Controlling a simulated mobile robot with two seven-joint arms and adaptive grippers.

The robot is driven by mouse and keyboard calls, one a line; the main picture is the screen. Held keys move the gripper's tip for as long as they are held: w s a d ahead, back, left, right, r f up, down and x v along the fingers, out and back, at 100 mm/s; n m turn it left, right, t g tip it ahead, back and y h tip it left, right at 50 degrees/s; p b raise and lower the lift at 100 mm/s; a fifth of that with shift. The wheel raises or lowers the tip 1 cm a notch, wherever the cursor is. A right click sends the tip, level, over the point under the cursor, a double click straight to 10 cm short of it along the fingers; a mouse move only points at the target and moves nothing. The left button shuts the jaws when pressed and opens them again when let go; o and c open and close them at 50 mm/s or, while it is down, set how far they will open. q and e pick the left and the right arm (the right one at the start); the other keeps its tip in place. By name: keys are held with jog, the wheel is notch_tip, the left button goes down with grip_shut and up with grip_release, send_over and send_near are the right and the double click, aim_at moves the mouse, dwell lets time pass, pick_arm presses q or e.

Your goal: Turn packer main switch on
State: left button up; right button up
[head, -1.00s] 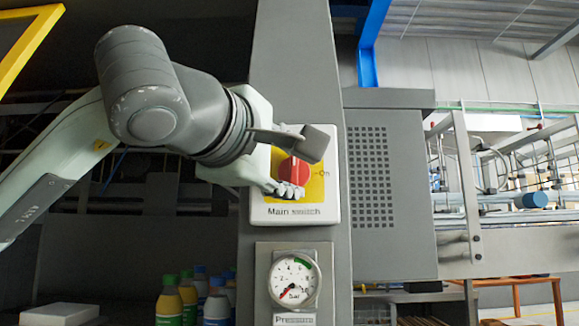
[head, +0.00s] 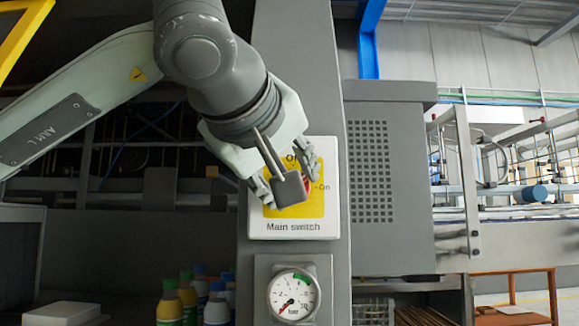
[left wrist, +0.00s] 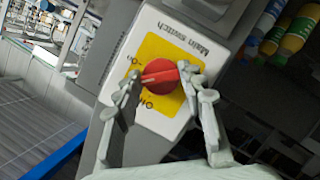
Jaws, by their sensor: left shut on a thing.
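The main switch is a red round knob (left wrist: 158,76) on a yellow panel (left wrist: 168,45). In the head view only a sliver of the knob (head: 306,184) shows behind my fingers. The white switch plate (head: 294,229) reads "Main switch", with "On" at the right of the panel. My left gripper (head: 286,177) is at the panel with its fingers on either side of the knob. In the left wrist view the gripper (left wrist: 160,79) is shut on the knob. A pale mark on the knob points left there, between the two labels; its exact setting is hard to tell. My right gripper is not in view.
A pressure gauge (head: 294,294) sits below the switch plate on the grey column (head: 288,70). A perforated grey cabinet (head: 388,230) stands to the right. Several bottles (head: 188,292) stand at the lower left. A yellow frame bar (head: 22,38) is at the upper left.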

pick_arm(q)
jog(key=shift+d+r+m+g+y+p, duration=0.1)
jog(key=shift+m+g+y+p, duration=0.05)
jog(key=shift+m+y+p, duration=1.05)
jog(key=shift+d+m+g+y+p, duration=0.15)
jog(key=shift+m+y+p, duration=0.55)
jog(key=shift+m, duration=0.9)
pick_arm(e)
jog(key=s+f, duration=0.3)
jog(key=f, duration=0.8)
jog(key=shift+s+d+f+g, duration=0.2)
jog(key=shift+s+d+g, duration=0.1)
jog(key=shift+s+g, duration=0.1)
pick_arm(q)
jog(key=o, duration=1.1)
jog(key=shift+o, duration=0.2)
jog(key=v, duration=1.2)
